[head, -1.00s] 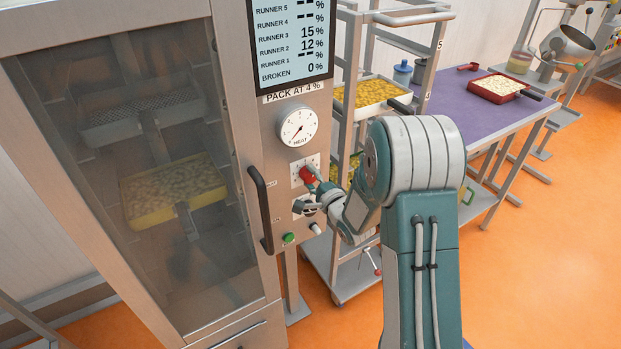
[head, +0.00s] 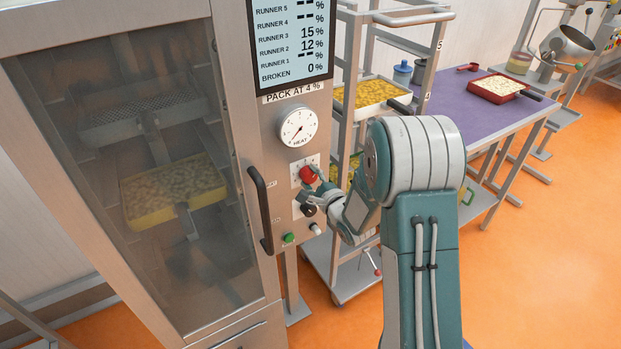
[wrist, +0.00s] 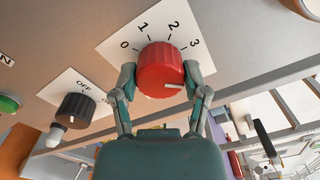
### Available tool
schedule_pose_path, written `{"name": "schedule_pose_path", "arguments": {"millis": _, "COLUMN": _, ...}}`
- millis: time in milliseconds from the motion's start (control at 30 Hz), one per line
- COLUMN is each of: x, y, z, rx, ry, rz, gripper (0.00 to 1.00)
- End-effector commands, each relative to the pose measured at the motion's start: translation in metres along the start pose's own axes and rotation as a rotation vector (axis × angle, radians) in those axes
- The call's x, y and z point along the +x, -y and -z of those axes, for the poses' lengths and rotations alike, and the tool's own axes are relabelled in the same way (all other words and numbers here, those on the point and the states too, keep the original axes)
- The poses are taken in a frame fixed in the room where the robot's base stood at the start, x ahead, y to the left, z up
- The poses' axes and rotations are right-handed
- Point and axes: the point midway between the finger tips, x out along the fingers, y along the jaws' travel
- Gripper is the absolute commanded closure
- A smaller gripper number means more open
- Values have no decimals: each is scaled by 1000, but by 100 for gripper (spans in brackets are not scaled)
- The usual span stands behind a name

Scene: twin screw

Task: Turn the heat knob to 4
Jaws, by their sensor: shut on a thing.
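The red heat knob (wrist: 161,70) sits on a white plate (wrist: 120,42) marked 0, 1, 2 and 3 in the wrist view. A white line on the knob points right, past the 3, toward the right finger. Any mark there is hidden. My gripper (wrist: 160,84) is shut on the knob, one finger on each side. In the head view the red knob (head: 308,174) is on the cabinet's front panel under the round heat gauge (head: 298,127), with my gripper (head: 315,184) at its right and lower side.
A black OFF knob (wrist: 76,107) and green button (wrist: 9,103) are close by on the panel. The black door handle (head: 262,210) stands out at left. A rack (head: 350,60) with trays stands right behind the panel.

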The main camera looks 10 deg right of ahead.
Motion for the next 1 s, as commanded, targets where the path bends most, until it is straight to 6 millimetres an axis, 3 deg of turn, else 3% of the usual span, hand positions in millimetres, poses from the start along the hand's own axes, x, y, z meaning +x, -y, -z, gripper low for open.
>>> {"name": "schedule_pose_path", "arguments": {"millis": 100, "x": -2, "y": -5, "z": 3, "rx": 4, "ry": -10, "rz": -12, "gripper": 89}}
{"name": "schedule_pose_path", "arguments": {"millis": 133, "x": -2, "y": -5, "z": 3, "rx": 4, "ry": -10, "rz": -12, "gripper": 37}}
{"name": "schedule_pose_path", "arguments": {"millis": 200, "x": -2, "y": -5, "z": 3, "rx": 4, "ry": -10, "rz": -12, "gripper": 7}}
{"name": "schedule_pose_path", "arguments": {"millis": 667, "x": -4, "y": -2, "z": 1, "rx": 0, "ry": -4, "rz": -5, "gripper": 7}}
{"name": "schedule_pose_path", "arguments": {"millis": 767, "x": -14, "y": -1, "z": 2, "rx": 1, "ry": -5, "rz": -5, "gripper": 7}}
{"name": "schedule_pose_path", "arguments": {"millis": 1000, "x": -63, "y": -1, "z": 2, "rx": 1, "ry": -8, "rz": -4, "gripper": 7}}
